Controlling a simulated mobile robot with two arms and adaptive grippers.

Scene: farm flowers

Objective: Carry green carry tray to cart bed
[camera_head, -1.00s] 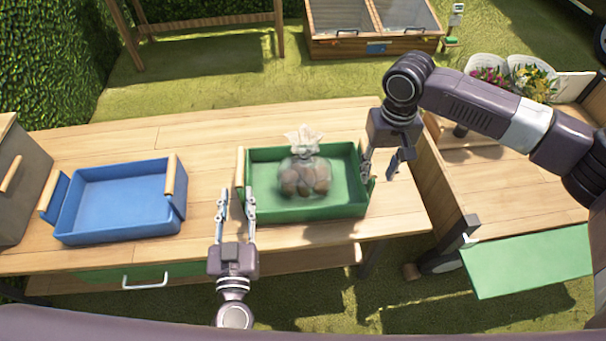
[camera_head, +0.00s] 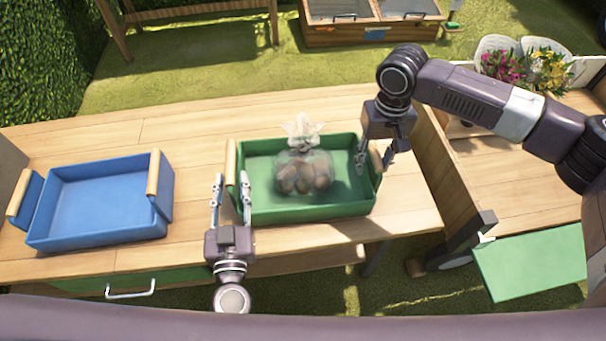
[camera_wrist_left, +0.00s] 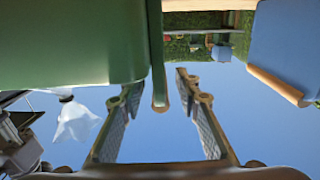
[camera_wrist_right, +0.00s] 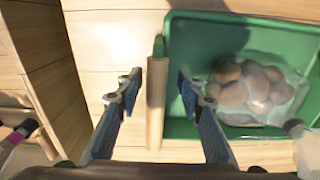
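The green carry tray (camera_head: 300,213) rests on the wooden table and holds a clear bag of brown round things (camera_head: 303,175). My left gripper (camera_head: 232,183) is open at the tray's left wooden handle (camera_head: 231,158). In the left wrist view the handle (camera_wrist_left: 158,70) lies between the spread fingers. My right gripper (camera_head: 374,166) is open at the right handle (camera_head: 377,160). In the right wrist view that handle (camera_wrist_right: 156,100) stands between the open fingers, apart from both. The cart bed (camera_head: 505,165) is the wooden surface to the right.
A blue tray (camera_head: 100,225) stands on the table at the left. A wooden side wall (camera_head: 447,180) rises between table and cart bed. Flowers (camera_head: 520,68) stand at the back of the bed. A green panel (camera_head: 530,262) lies in front of it.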

